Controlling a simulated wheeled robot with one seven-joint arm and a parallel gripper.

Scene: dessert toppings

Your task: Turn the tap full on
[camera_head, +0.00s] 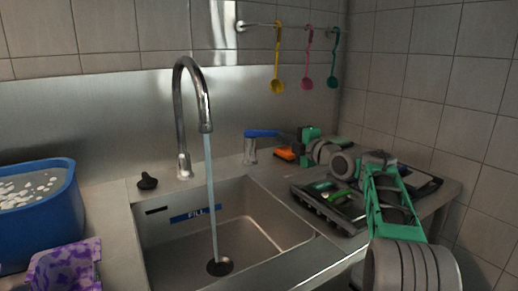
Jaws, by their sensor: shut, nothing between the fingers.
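The tap's curved chrome spout (184,110) stands behind the sink (250,215), and a stream of water runs from it straight down to the drain. The tap's blue lever (262,133) sits on a short chrome post to the right of the spout and points to the right. My gripper (284,137) is shut and empty at the right end of the lever. I cannot tell whether it touches the lever. My arm reaches in from the lower right.
A blue tub (45,228) with pale pieces stands at left, beside a purple patterned cloth (65,268). A black stopper (147,181) lies behind the sink. An orange item (285,154) lies below my gripper. A dark tray (338,218) is under my arm. Spoons (308,60) hang above.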

